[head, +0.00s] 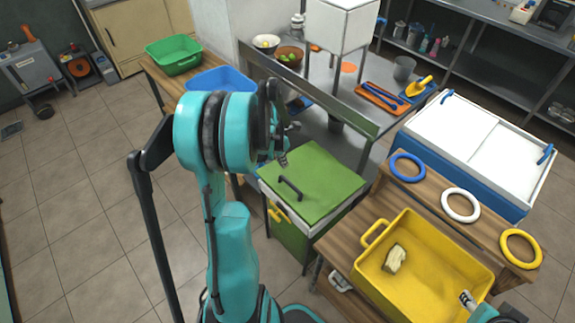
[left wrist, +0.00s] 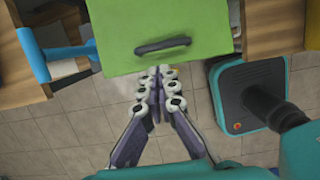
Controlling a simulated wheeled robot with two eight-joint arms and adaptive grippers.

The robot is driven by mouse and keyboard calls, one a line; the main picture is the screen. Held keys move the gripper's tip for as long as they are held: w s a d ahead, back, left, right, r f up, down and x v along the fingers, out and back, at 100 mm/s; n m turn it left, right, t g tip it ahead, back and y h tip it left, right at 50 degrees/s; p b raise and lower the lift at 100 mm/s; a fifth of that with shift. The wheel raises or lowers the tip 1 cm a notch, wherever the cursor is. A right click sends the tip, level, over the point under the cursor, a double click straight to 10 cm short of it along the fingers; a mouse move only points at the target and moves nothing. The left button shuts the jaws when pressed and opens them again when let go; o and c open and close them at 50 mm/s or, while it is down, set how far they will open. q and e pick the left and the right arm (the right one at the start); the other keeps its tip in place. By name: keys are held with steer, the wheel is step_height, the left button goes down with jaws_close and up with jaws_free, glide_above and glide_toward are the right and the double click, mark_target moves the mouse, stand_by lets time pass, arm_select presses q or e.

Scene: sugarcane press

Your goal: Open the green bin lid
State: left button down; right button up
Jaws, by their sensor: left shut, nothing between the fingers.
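The green bin (head: 287,235) stands at the middle of the head view, with its flat green lid (head: 325,180) down. A dark bar handle (head: 290,188) sits on the lid. In the left wrist view the lid (left wrist: 120,25) fills the top middle, with its handle (left wrist: 162,46) near the edge closest to me. My left gripper (left wrist: 156,76) is shut and empty, its fingertips just below that lid edge in the picture, apart from the handle. My right gripper (head: 467,299) shows only partly, at the yellow tray's lower right.
A wooden table right of the bin holds a yellow tray (head: 375,275) with a pale piece (head: 395,258) inside. Blue, white and yellow rings (head: 520,248) lie behind it. A metal counter (head: 340,85) stands behind the bin. Tiled floor (head: 95,200) is free at left.

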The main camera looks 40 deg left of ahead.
arm_select(q)
steer(key=s+f+t+b, duration=0.35)
steer(key=f+b, duration=0.25)
steer(key=f, duration=0.2)
steer(key=b, duration=0.4)
glide_toward(289, 191)
steer(key=shift+g, duration=0.25)
steer(key=x, duration=0.5)
steer(key=shift+w, duration=0.35)
